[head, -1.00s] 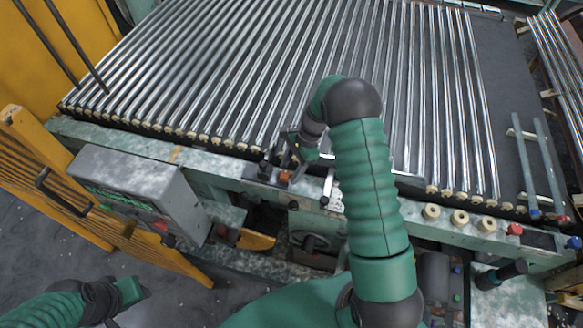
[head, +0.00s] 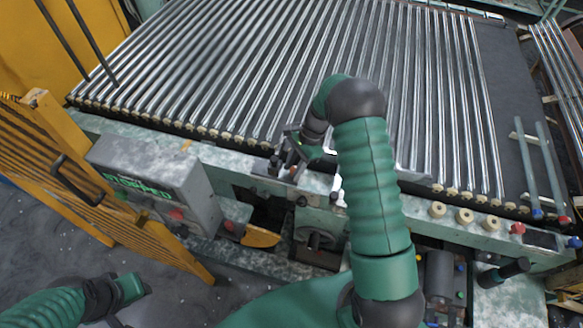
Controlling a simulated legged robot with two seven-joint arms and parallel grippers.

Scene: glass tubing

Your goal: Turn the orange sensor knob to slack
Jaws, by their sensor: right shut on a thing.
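My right gripper (head: 290,160) reaches down to the front rail of the roller table, left of my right forearm. It is shut on a small part at the rail, which I take to be the orange sensor knob (head: 292,172). Only a small orange-red patch of it shows; the fingers hide most of it, and its turn angle cannot be read. My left gripper (head: 132,288) hangs low at the left over the floor, away from the table. Its fingers are too unclear to tell open from shut.
A grey control box (head: 150,185) with green lettering reading STOPPED stands left of the gripper. A yellow slatted gate (head: 90,185) is at the left. Metal rollers (head: 260,70) fill the table behind. Pale rings (head: 464,216) and a red knob (head: 517,229) sit along the right rail.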

